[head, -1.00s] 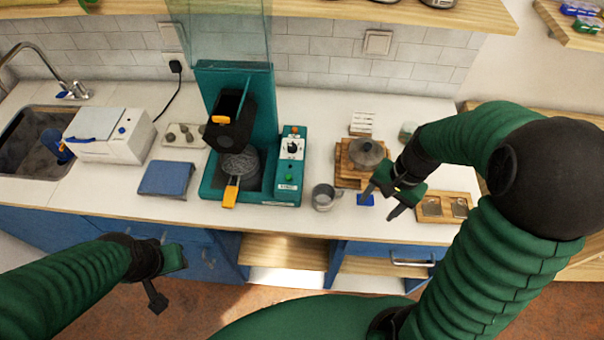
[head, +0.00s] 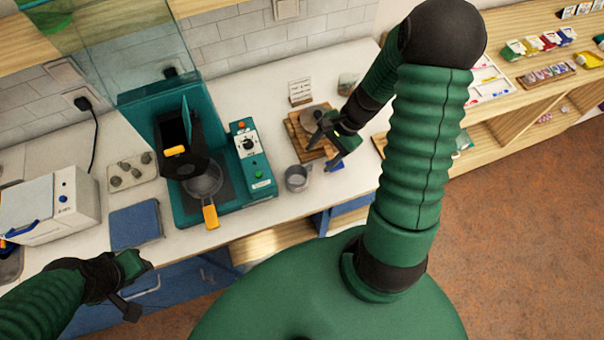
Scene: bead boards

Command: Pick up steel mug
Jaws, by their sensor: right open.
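The steel mug (head: 297,179) stands upright on the white counter near its front edge, just right of the teal machine. My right gripper (head: 323,155) is open and empty, above the counter to the upper right of the mug and apart from it. It partly hides a wooden stand behind it. My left gripper (head: 136,288) is at the lower left, in front of the counter and away from the mug. Its jaw gap does not show clearly.
The teal machine (head: 253,165) with its orange-handled basket (head: 210,215) stands left of the mug. The wooden stand (head: 299,142) with a grey round item is behind the mug. A blue object (head: 334,165) lies to its right. A blue pad (head: 135,225) lies farther left.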

